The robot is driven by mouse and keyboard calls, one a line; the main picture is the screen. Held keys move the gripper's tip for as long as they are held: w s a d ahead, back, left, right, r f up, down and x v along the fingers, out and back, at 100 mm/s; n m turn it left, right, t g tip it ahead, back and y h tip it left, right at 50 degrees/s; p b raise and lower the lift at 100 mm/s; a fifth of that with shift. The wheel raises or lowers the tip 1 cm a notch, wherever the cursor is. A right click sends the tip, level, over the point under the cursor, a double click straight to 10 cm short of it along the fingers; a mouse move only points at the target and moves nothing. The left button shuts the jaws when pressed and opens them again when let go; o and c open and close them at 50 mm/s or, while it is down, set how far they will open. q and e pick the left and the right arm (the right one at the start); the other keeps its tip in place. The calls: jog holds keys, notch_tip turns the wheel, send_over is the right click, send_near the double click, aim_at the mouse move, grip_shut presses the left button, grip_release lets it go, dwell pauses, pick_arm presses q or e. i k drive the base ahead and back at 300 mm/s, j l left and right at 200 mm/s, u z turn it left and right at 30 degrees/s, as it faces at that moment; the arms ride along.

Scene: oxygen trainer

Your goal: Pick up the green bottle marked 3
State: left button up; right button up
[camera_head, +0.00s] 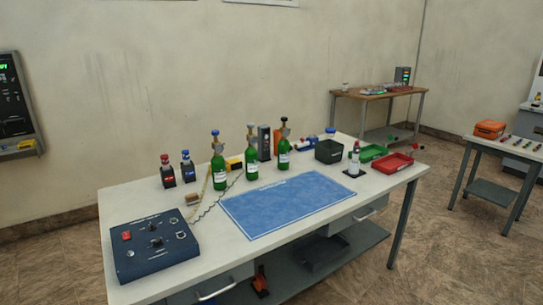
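Each has a pale label, but the marks are too small to read, so I cannot tell which is marked 3. The bottles stand behind the blue mat. Neither of my grippers is in view.
The blue mat (285,202) is bare. A dark blue control box (152,245) sits front left on the white table (225,252). Red-topped and blue-topped items (167,175) stand left of the bottles. A black bin (328,152), a small bottle (354,160) and a red tray (392,162) are at right.

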aim_at(218, 162)
jog(key=i+l+u, duration=0.1)
jog(key=l, duration=0.25)
jog(key=i+l, duration=0.25)
jog(key=l, duration=0.15)
jog(key=i+l+u, duration=0.15)
jog(key=l, duration=0.2)
jog(key=i+l, duration=0.2)
jog(key=l, duration=0.2)
jog(key=j+u, duration=0.05)
